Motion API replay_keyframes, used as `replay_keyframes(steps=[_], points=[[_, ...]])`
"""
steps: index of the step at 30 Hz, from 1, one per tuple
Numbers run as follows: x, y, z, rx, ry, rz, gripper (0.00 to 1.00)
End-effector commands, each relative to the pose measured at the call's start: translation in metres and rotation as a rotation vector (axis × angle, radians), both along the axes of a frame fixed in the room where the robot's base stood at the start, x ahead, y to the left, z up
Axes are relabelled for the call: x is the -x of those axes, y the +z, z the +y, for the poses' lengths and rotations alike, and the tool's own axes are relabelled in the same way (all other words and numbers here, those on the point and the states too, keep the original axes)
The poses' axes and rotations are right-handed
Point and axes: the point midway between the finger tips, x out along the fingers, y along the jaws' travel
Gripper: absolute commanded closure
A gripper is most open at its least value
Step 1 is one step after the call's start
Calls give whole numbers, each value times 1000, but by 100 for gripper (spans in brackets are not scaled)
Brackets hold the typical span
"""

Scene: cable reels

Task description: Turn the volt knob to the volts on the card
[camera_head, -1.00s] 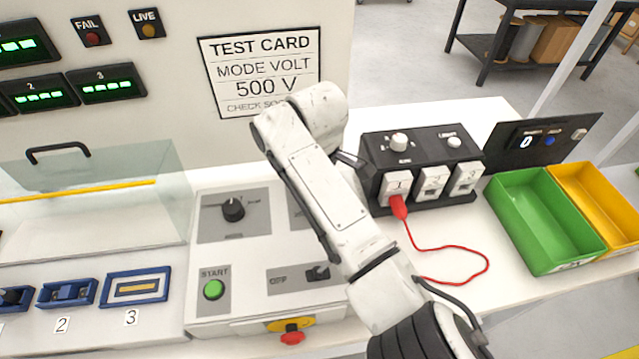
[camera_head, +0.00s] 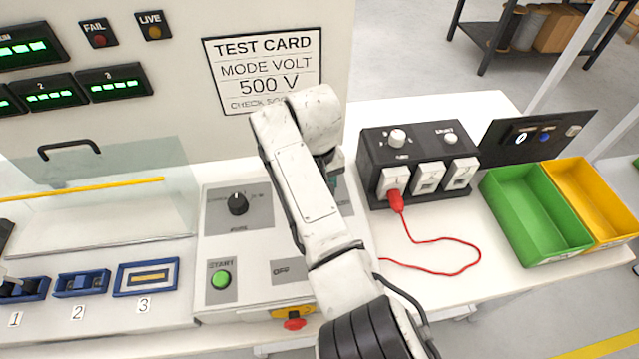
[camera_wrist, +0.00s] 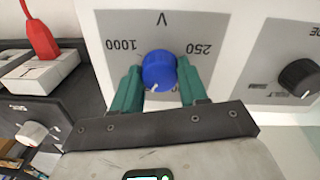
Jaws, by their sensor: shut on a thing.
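The blue volt knob (camera_wrist: 158,67) shows in the wrist view on a grey plate marked V, with 1000 and 250 in upside-down print on either side. My gripper (camera_wrist: 158,78) has its green fingers shut on the knob's two sides. A short white mark shows near the knob's lower edge in the picture; print below it is partly hidden by the knob and gripper. The test card (camera_head: 265,70) on the upright panel reads MODE VOLT and 500 V. In the head view my arm hides the volt knob.
The mode knob (camera_head: 237,204) and green start button (camera_head: 220,280) are left of my arm. A black socket box (camera_head: 415,195) with a red plug (camera_head: 396,201) and lead stands to the right. Green (camera_head: 545,255) and yellow bins are farther right.

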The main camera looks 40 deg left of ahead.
Motion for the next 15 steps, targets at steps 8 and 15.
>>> replay_keyframes(steps=[8,15], points=[[-1,1,1,-1,-157,-2,87],[-1,1,0,-1,-221,-3,87]])
